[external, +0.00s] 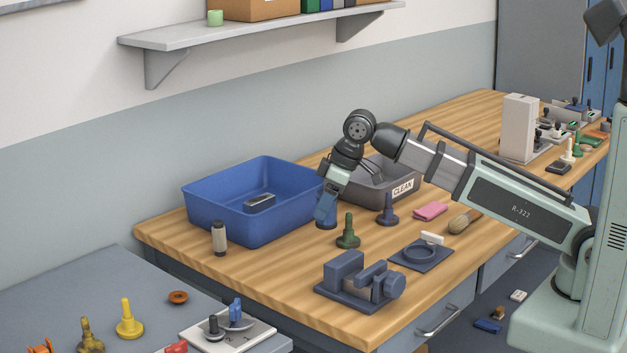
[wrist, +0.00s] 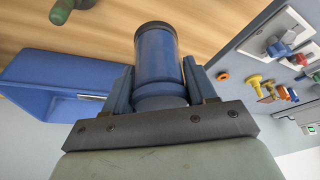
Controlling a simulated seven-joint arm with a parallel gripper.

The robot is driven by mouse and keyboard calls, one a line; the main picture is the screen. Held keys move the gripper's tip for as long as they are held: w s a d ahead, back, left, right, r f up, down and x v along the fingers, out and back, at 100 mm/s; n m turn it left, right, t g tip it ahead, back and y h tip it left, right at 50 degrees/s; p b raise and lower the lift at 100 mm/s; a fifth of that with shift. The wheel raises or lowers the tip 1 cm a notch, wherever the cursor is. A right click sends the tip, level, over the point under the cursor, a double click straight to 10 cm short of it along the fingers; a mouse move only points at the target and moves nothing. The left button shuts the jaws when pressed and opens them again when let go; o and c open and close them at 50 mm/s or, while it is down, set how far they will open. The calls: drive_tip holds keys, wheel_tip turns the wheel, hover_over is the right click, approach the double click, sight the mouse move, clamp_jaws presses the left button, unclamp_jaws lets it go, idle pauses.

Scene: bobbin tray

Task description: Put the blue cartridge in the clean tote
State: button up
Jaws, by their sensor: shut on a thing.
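The blue cartridge (wrist: 156,55) is a blue cylinder with a dark end cap. It sits between the two fingers of my gripper (wrist: 158,82), which is shut on it. In the external view my gripper (external: 328,201) points down in front of the gap between the blue bin and the clean tote. The lower end of the cartridge (external: 326,224) shows below the fingers, close to the table; I cannot tell if it touches. The clean tote (external: 403,189) is grey with a "CLEAN" label, behind and right of my gripper, partly hidden by my arm.
A blue bin (external: 235,226) with a dark item inside stands left of my gripper. A grey-brown cylinder (external: 219,238) and a vise-like fixture (external: 352,285) are nearer the front.

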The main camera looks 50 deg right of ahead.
drive_tip(key=w+d+m, duration=0.2)
drive_tip(key=w+d, duration=0.2)
drive_tip(key=d, duration=0.5)
drive_tip(key=w+d+m+h, duration=0.1)
drive_tip(key=w+d, duration=0.4)
drive_tip(key=d, duration=0.4)
drive_tip(key=shift+w+d+r+m+h, duration=0.15)
drive_tip(key=shift+d+r+m+h, duration=0.15)
drive_tip(key=shift+d+r+m, duration=0.1)
drive_tip(key=d, duration=0.3)
drive_tip(key=w+d+m, duration=0.1)
drive_tip(key=d, duration=0.3)
drive_tip(key=w+d+m, duration=0.1)
drive_tip(key=d, duration=0.3)
drive_tip(key=shift+w+r+t+h, duration=0.1)
drive_tip(key=shift+w+t+h, duration=0.1)
drive_tip(key=shift+t+h, duration=0.15)
drive_tip(key=d+m, duration=0.2)
drive_tip(key=d, duration=1)
drive_tip(key=shift+h, duration=0.45)
drive_tip(key=shift+w+d+f, duration=0.1)
drive_tip(key=shift+d+f, duration=0.05)
drive_tip(key=shift+f, duration=2.35)
drive_tip(key=shift+w+d+f, duration=0.1)
drive_tip(key=shift+f, duration=2.35)
drive_tip(key=o, duration=1.1)
drive_tip(key=shift+f, duration=0.1)
